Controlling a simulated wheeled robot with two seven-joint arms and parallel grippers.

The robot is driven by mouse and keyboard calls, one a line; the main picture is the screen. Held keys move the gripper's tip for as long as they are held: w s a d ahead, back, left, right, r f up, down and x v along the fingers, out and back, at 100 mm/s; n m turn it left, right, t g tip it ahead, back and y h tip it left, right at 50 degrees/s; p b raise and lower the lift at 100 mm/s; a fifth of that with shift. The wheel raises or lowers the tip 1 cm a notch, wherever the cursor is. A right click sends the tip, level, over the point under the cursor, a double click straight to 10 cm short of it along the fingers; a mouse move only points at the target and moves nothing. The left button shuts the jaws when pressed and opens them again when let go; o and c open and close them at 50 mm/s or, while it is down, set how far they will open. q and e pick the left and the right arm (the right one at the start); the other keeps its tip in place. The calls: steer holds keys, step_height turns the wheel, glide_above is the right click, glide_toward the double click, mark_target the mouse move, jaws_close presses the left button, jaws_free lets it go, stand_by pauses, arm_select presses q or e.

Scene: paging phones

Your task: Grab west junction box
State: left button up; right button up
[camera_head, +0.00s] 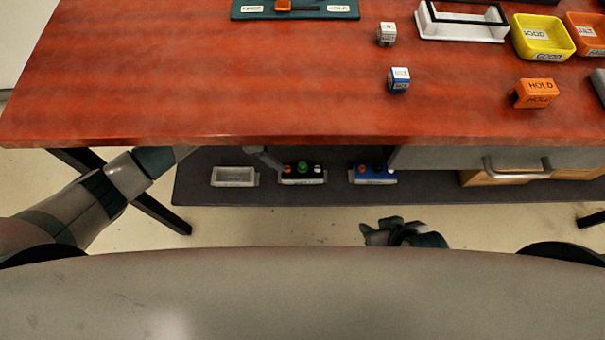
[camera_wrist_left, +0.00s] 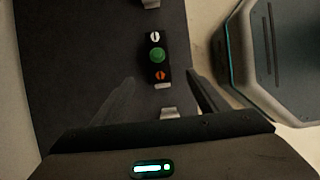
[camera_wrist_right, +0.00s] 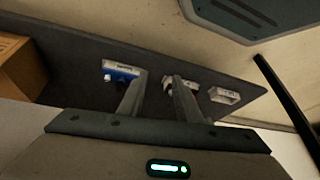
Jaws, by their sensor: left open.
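A black box (camera_head: 302,173) with orange, green and white round parts on top rests on the low dark shelf. A blue box (camera_head: 373,175) with similar round parts sits to its right. Their labels are too small to read, so I cannot tell which is west. My left gripper (camera_head: 266,158) is partly hidden by the tabletop edge, left of the black box. In the left wrist view, the open gripper (camera_wrist_left: 160,85) has the black box (camera_wrist_left: 157,62) ahead between its fingers, apart from them. My right gripper (camera_wrist_right: 155,82) is open and empty, in front of the shelf.
A small pale tray (camera_head: 234,177) stands on the shelf (camera_head: 200,195) left of the black box. The red tabletop (camera_head: 200,80) overhangs the shelf. Small blocks and coloured bins stand on the tabletop.

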arm_select(q)
steer(key=b, duration=0.4)
glide_toward(300, 170)
steer(key=f, duration=0.2)
steer(key=shift+w+f, duration=0.3)
steer(key=shift+f, duration=0.05)
steer(key=shift+b+x, duration=1.05)
steer(key=shift+x, duration=0.2)
steer(key=shift+b+x, duration=0.8)
steer(key=shift+x, duration=0.25)
arm_select(e)
steer(key=w+a+r+t+y, duration=0.2)
steer(key=w+a+r+t, duration=0.2)
steer(key=r+t, duration=0.1)
steer(key=w+a+r+t+y, duration=0.2)
steer(key=w+a+r+t, duration=0.3)
steer(key=r, duration=0.3)
steer(key=shift+a+r+n+t+y, duration=0.2)
steer(key=shift+a+n+t+y, duration=0.15)
steer(key=shift+t, duration=0.45)
arm_select(q)
steer(key=shift+d+f, duration=0.1)
steer(key=shift+f, duration=0.1)
arm_select(e)
steer(key=shift+r, duration=0.1)
